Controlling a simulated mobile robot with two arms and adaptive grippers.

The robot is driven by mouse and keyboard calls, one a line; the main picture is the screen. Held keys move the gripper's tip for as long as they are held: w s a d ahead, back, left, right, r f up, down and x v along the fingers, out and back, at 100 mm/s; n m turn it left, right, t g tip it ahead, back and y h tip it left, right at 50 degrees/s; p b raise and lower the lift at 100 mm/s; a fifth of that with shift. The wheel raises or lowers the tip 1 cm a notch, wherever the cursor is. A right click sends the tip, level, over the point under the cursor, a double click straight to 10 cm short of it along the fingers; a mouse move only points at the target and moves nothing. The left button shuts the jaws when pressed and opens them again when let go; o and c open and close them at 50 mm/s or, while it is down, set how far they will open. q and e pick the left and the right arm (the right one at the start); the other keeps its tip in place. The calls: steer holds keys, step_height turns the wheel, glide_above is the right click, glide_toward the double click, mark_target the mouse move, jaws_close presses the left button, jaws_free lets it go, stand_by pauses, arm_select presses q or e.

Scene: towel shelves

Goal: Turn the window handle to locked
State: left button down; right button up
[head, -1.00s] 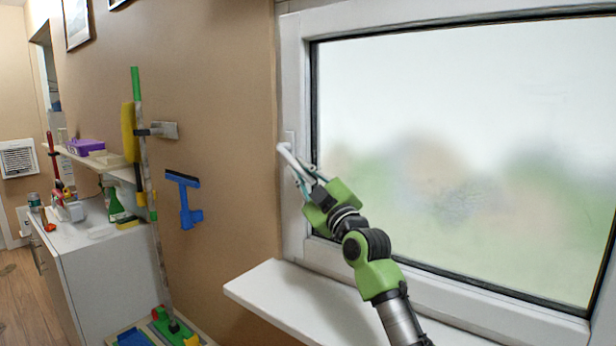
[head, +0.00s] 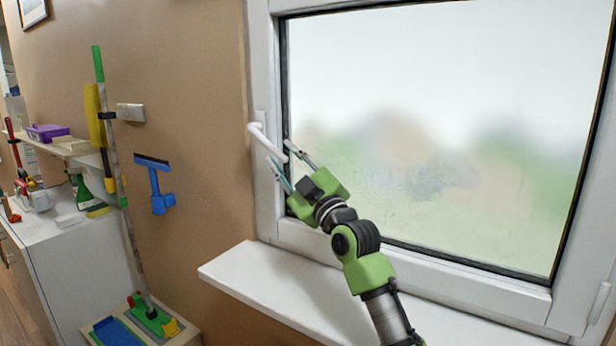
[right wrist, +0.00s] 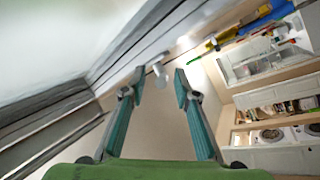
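The white window handle (head: 266,142) is on the left side of the window frame. It slants down to the right from its mount, neither upright nor level. It also shows in the right wrist view (right wrist: 160,73), end-on beyond the fingertips. My right gripper (head: 281,153) is open, with its two teal fingers spread to either side of the handle's lower end. In the right wrist view the open fingers (right wrist: 156,84) have a clear gap with nothing held between them. My left gripper is out of view.
A white sill (head: 270,285) runs below the window. A blue squeegee (head: 157,185) hangs on the brown wall to the left. A green-topped pole (head: 112,140) stands by a white cabinet (head: 75,270). Another white handle (head: 598,302) is at the lower right.

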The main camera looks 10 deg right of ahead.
steer(key=v, duration=0.8)
steer(key=shift+d, duration=0.4)
steer(key=shift+w, duration=0.2)
